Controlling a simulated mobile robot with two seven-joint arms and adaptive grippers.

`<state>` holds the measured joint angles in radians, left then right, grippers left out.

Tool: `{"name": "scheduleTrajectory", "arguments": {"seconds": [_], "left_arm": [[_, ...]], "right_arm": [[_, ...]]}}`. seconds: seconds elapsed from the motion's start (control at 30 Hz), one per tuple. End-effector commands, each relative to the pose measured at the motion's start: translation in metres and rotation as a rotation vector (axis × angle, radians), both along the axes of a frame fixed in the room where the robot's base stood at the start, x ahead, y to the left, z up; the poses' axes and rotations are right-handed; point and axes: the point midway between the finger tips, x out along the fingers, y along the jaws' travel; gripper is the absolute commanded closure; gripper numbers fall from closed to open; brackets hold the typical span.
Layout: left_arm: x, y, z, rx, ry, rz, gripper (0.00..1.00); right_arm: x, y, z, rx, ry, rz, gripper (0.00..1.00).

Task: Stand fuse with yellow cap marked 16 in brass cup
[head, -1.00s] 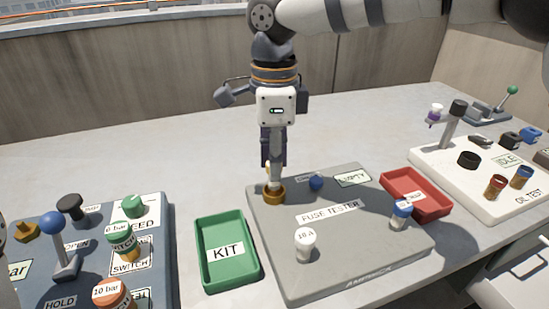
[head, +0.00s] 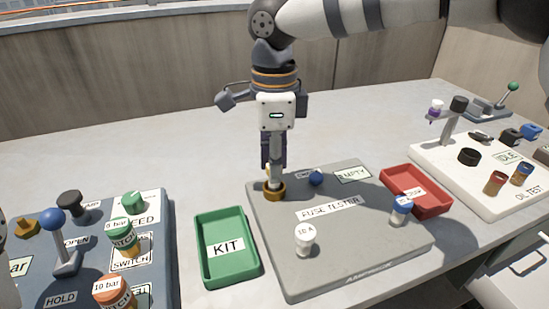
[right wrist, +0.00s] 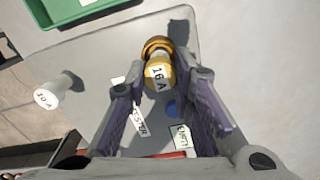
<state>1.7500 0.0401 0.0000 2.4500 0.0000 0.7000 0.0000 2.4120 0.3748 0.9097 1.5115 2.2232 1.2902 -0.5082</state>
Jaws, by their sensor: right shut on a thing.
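The fuse with the yellow cap marked 16 A (right wrist: 158,76) is between the fingertips of my right gripper (right wrist: 162,78) in the right wrist view. My right gripper (head: 273,178) is shut on it and points down at the brass cup (head: 274,195) on the fuse tester. The brass cup also shows in the right wrist view (right wrist: 157,45), right at the far end of the fuse. The fuse's lower end is hidden, so I cannot tell how deep it sits. My left gripper is not in view.
The grey fuse tester (head: 345,245) carries a white-capped fuse (head: 305,240), a blue-capped fuse (head: 401,210) and a blue knob (head: 316,178). A green KIT tray (head: 205,262) stands left, a red tray (head: 440,208) right. A lever panel (head: 90,285) is far left. The bench behind is clear.

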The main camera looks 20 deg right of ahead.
Motion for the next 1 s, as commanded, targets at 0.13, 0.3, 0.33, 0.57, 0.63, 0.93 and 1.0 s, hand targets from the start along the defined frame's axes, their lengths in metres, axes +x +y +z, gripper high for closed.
{"name": "scheduleTrajectory", "arguments": {"seconds": [0.13, 0.3, 0.33, 0.57, 0.63, 0.93, 1.0], "left_arm": [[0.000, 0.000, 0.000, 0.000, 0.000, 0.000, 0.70], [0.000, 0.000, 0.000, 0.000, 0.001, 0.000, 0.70], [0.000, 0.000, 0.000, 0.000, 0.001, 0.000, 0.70], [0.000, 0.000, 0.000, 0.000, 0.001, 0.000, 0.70], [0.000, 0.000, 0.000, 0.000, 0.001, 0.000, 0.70], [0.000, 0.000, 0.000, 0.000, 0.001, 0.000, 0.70], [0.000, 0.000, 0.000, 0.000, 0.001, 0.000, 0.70]], "right_arm": [[0.000, 0.000, -0.003, 0.000, 0.000, 0.000, 1.00], [0.000, 0.000, -0.005, 0.000, 0.001, 0.000, 1.00], [0.000, 0.000, -0.006, 0.000, 0.001, 0.000, 1.00], [0.000, 0.000, -0.009, -0.001, 0.000, 0.000, 1.00], [0.000, 0.000, -0.010, -0.001, 0.000, 0.000, 1.00], [0.000, 0.000, -0.012, 0.000, 0.000, 0.000, 0.54], [0.000, 0.000, -0.012, 0.000, 0.000, 0.000, 0.54]]}}
